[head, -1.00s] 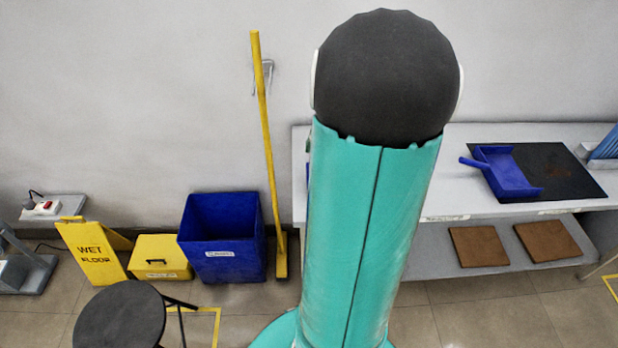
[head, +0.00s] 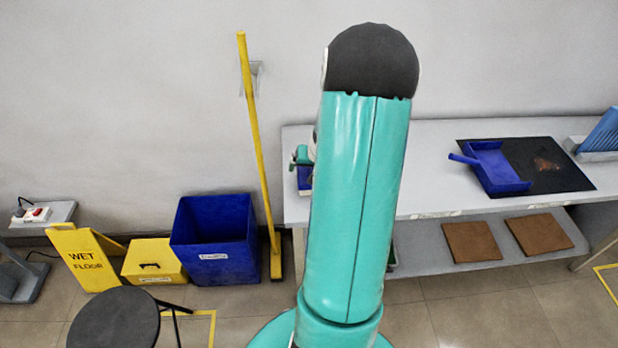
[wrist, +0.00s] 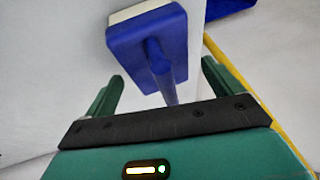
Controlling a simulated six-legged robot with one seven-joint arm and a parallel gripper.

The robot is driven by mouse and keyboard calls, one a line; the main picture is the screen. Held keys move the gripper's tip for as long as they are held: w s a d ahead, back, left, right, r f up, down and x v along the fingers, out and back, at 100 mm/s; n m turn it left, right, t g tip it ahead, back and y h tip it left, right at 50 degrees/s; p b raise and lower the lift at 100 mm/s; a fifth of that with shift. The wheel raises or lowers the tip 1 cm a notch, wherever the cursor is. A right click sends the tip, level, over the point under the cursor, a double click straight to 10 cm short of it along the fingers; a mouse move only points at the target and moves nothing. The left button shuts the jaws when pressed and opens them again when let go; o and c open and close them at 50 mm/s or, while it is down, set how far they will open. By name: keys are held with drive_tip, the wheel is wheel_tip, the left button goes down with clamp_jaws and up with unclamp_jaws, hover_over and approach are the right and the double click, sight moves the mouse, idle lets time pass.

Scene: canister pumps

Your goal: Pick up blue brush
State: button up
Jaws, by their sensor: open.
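The blue brush (wrist: 150,45) shows in the wrist view, with a blue block-shaped head, a pale bristle side and a blue handle (wrist: 160,70) running down toward my gripper. My gripper (wrist: 162,85) is open, with one green finger on each side of the handle. The handle's lower end is hidden behind the dark palm edge, and I cannot tell whether the fingers touch it. In the head view my arm hides most of this area. A small blue patch (head: 304,180) shows beside the arm at the table's left end, perhaps part of the brush.
The white table (head: 440,190) bears a blue dustpan (head: 490,168) on a black mat (head: 550,165). A yellow-handled broom (head: 255,140), blue bin (head: 213,245), yellow box (head: 152,262) and wet floor sign (head: 85,262) stand to the left. A black stool (head: 115,318) is in front.

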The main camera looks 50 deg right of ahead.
drive_tip(key=shift+c, duration=0.2)
drive_tip(key=c, duration=1.1)
drive_tip(key=shift+r, duration=0.2)
drive_tip(key=shift+r, duration=0.25)
wheel_tip(320, 180, up, 2)
drive_tip(key=shift+w+r, duration=0.1)
drive_tip(key=shift+r, duration=0.05)
drive_tip(key=s+a+r, duration=0.7)
drive_tip(key=s+r, duration=0.3)
drive_tip(key=s, duration=0.2)
drive_tip(key=shift+a, duration=0.2)
